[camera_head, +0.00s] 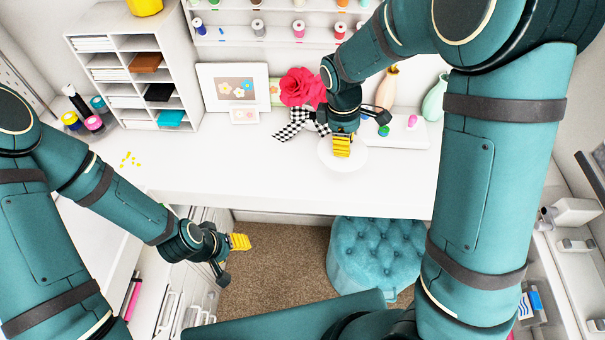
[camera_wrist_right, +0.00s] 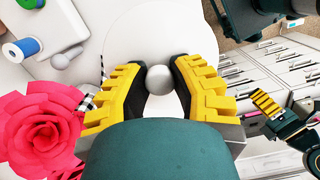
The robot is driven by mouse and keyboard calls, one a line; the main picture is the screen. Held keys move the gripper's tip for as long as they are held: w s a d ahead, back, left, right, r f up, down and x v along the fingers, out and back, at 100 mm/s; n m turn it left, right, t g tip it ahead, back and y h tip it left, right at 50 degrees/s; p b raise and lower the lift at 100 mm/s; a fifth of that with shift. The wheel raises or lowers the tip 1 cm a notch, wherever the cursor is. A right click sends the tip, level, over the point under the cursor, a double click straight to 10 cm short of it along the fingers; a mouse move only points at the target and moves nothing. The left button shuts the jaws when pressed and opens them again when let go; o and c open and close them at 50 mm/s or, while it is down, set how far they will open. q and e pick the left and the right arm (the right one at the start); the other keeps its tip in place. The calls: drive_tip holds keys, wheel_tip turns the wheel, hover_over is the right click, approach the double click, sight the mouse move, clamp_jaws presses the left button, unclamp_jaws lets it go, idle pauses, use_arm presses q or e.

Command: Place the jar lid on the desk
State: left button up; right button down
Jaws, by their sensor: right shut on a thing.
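The jar lid (camera_head: 354,160) is a white round disc under my right gripper (camera_head: 342,146), over the white desk. In the right wrist view the lid's white disc (camera_wrist_right: 165,32) lies beyond the yellow fingers, and its grey-white knob (camera_wrist_right: 160,80) is between them. My right gripper (camera_wrist_right: 158,88) is shut on this knob. I cannot tell whether the lid touches the desk (camera_head: 270,180). My left gripper (camera_head: 240,242) hangs low at the left, beyond the desk's front edge, near the drawers. Its fingers are too small to show whether they are open.
A red paper flower (camera_head: 301,88) and a checkered ribbon (camera_head: 295,128) lie close left of my right gripper. A white tray (camera_head: 405,135) with small items is to the right. A shelf unit (camera_head: 105,60) stands back left. The desk's front strip is clear. A teal stool (camera_head: 375,255) stands below.

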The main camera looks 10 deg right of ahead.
sight(339, 178)
wheel_tip(339, 178, down, 10)
drive_tip(key=shift+s+a+r+b, duration=0.1)
drive_tip(key=shift+s+r+b, duration=0.05)
drive_tip(key=shift+r+b, duration=0.15)
drive_tip(key=shift+f, duration=0.45)
drive_tip(key=shift+f, duration=0.1)
drive_tip(key=c, duration=0.8)
unclamp_jaws()
drive_tip(key=shift+c, duration=0.2)
